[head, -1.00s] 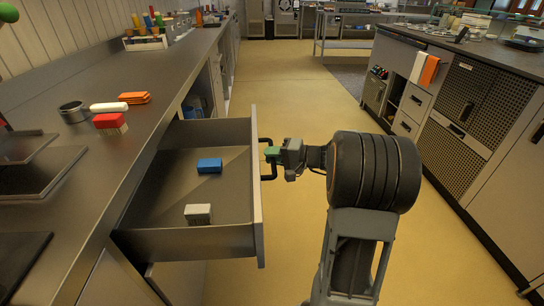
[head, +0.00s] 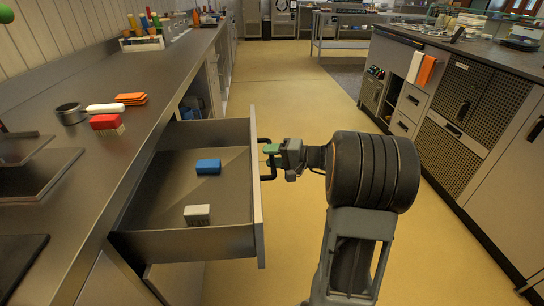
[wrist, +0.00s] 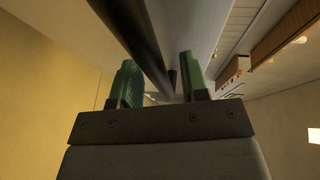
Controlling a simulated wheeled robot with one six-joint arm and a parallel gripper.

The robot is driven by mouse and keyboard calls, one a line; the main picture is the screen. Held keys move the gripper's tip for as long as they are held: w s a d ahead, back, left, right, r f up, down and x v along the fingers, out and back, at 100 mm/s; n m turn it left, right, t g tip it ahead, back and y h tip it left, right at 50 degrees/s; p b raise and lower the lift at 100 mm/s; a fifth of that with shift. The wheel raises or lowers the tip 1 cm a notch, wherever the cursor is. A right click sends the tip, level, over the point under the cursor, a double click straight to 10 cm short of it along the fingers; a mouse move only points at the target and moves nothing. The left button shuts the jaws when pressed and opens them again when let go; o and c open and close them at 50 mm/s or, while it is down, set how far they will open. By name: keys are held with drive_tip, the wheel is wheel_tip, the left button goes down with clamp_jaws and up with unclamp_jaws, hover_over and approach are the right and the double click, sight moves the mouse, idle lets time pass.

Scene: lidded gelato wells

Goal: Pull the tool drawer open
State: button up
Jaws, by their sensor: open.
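The tool drawer (head: 185,243) stands pulled out from the left counter in the head view, its inside showing. A blue block (head: 208,166) and a pale grey-white block (head: 197,214) lie in it. Its dark bar handle (head: 266,172) is on the front panel's right side. My gripper (head: 273,153) is at the handle's far end, with its green fingers by the bar. In the wrist view the two green fingers of my gripper (wrist: 160,85) stand apart, with the dark handle bar (wrist: 148,40) running between them. I cannot tell whether either finger touches the bar.
Yellow floor (head: 290,85) is clear beyond the drawer. Another counter with drawers (head: 410,105) stands on the right.

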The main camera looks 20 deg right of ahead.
drive_tip(key=p+v, duration=0.2)
drive_tip(key=v, duration=1.1)
drive_tip(key=shift+s+d, duration=0.2)
drive_tip(key=shift+s, duration=0.05)
drive_tip(key=shift+r, duration=0.15)
drive_tip(key=s+a+r+n+g+h+p, duration=0.2)
drive_tip(key=a+r+g+p, duration=0.25)
drive_tip(key=a+p, duration=0.3)
drive_tip(key=s+a+r+n+g+h+p, duration=0.15)
drive_tip(key=s+a+r+g+p, duration=0.3)
drive_tip(key=a, duration=0.45)
drive_tip(key=s+a+r+n+h+p, duration=0.1)
drive_tip(key=s+r+n+h+p, duration=0.1)
drive_tip(key=r+h+p, duration=0.2)
drive_tip(key=s+a+r+n+t+h+p, duration=0.1)
drive_tip(key=s+a+r+n+h+p, duration=0.1)
drive_tip(key=r+h+p, duration=0.2)
wheel_tip(320, 180, up, 3)
drive_tip(key=p, duration=0.4)
drive_tip(key=shift+a+t, duration=0.3)
